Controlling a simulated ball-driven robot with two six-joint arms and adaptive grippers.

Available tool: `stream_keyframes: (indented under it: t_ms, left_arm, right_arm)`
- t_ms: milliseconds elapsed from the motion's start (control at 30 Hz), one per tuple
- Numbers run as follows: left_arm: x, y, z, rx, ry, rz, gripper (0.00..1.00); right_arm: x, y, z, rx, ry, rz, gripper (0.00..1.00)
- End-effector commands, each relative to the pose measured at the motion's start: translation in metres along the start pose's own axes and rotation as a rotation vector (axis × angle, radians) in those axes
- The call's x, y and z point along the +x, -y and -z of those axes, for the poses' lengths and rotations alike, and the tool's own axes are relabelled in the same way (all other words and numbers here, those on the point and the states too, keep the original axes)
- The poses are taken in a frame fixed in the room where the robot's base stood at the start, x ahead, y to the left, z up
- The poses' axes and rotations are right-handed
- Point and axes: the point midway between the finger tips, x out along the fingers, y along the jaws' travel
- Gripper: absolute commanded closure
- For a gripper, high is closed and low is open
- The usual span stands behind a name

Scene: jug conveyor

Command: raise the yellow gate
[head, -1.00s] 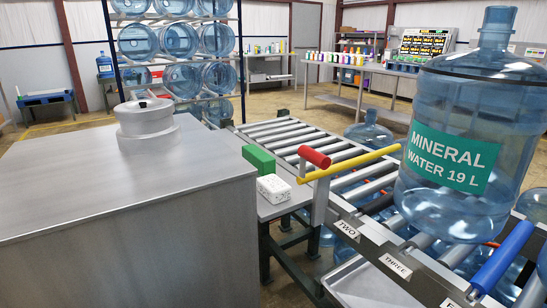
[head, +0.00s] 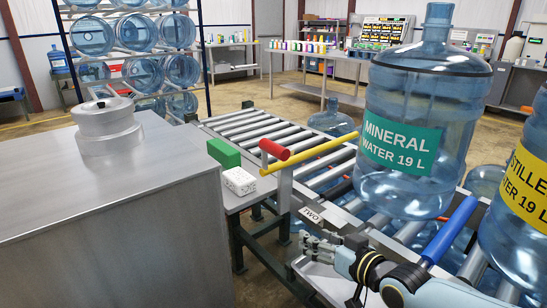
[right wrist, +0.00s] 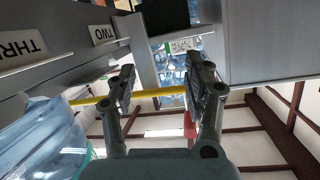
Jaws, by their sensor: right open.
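The yellow gate (head: 310,158) is a straight yellow bar lying low across the roller conveyor, tilted slightly up to the right. A red handle (head: 275,149) joins its left end by a grey post. My right gripper (head: 306,242) is open and empty, low at the conveyor's front side near the TWO label, apart from the gate. In the right wrist view the yellow gate (right wrist: 147,93) crosses behind the open fingers of my right gripper (right wrist: 158,72); the red handle (right wrist: 189,124) shows beyond. My left gripper is not in view.
A mineral water jug (head: 400,185) stands on the rollers at the gate's right end. A distilled water jug (head: 525,205) and a blue bar (head: 450,230) are farther right. A green block (head: 223,153) and white box (head: 239,181) sit left of the gate.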

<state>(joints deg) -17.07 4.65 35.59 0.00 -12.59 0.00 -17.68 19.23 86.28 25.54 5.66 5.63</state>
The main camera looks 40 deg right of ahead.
Motion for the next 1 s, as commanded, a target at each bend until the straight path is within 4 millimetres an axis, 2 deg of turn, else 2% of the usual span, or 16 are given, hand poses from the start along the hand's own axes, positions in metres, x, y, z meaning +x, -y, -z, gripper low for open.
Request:
stream_keyframes:
  t_ms: [33, 200, 300, 467, 800, 1000]
  left_arm:
    - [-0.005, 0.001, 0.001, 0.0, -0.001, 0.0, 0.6]
    - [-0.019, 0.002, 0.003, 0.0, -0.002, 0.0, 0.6]
    - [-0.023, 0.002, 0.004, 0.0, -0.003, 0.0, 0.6]
    - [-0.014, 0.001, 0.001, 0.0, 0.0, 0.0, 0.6]
    - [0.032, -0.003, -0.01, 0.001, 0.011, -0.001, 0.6]
    - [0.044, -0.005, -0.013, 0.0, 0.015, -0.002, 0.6]
  right_arm:
    - [0.001, 0.008, 0.035, 0.004, -0.057, 0.028, 0.49]
    - [-0.006, 0.035, 0.135, -0.002, -0.208, 0.123, 0.49]
    - [-0.01, 0.045, 0.164, -0.014, -0.248, 0.156, 0.49]
    - [0.0, 0.049, 0.172, -0.017, -0.262, 0.167, 0.49]
    - [0.064, 0.059, 0.184, -0.015, -0.261, 0.165, 0.49]
    - [0.087, 0.063, 0.193, -0.014, -0.259, 0.164, 0.49]
